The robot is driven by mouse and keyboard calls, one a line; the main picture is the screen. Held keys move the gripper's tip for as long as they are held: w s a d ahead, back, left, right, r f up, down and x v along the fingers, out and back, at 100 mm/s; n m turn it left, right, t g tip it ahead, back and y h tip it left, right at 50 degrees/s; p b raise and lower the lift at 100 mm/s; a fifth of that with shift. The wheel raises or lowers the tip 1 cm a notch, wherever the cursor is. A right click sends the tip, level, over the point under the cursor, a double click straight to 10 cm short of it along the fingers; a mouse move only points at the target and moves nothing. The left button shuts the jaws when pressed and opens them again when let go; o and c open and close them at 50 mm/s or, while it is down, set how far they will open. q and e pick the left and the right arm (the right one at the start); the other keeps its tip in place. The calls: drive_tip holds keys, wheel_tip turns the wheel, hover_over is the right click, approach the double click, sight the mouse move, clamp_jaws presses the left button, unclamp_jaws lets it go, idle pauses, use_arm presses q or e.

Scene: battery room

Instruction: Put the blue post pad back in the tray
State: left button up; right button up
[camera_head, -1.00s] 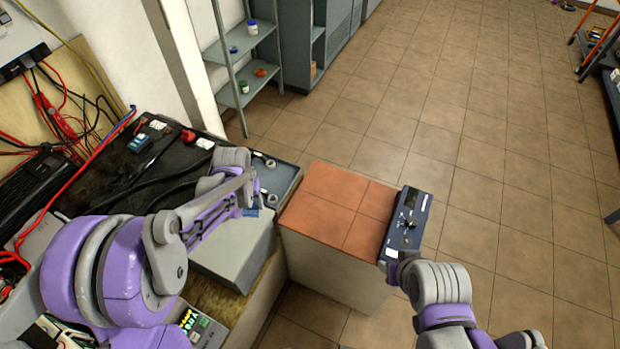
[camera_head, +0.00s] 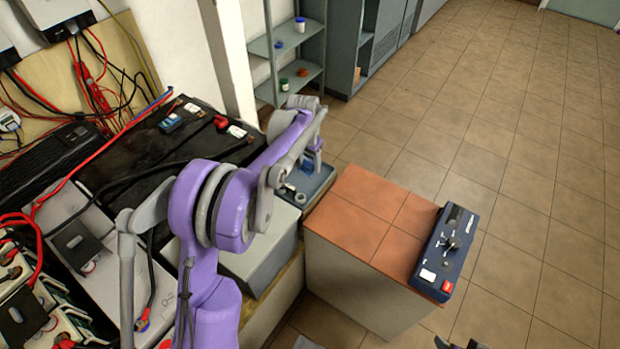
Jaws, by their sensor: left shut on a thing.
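My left gripper (camera_head: 315,163) points down over the blue-grey tray (camera_head: 322,184), near its far side. It is shut on the blue post pad (camera_head: 293,163), which shows as a small blue patch beside the fingers, partly hidden by my arm. I cannot tell whether the pad touches the tray floor. Small metal ring-like pieces (camera_head: 300,198) lie at the near side of the tray. Dark tips at the bottom edge may be my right gripper (camera_head: 459,344); too little shows to tell its state.
A dark blue device (camera_head: 447,252) with a knob sits on the right edge of the orange tiled top (camera_head: 365,214). A grey box (camera_head: 262,258) stands near the tray. Black batteries (camera_head: 200,140) and cables fill the left. Open floor lies right.

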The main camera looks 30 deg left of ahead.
sight(309, 181)
use_arm(q)
drive_tip(key=shift+f, duration=2.85)
drive_tip(key=shift+b, duration=0.3)
drive_tip(key=shift+f, duration=0.2)
drive_tip(key=o, duration=1)
drive_tip(key=shift+r, duration=0.2)
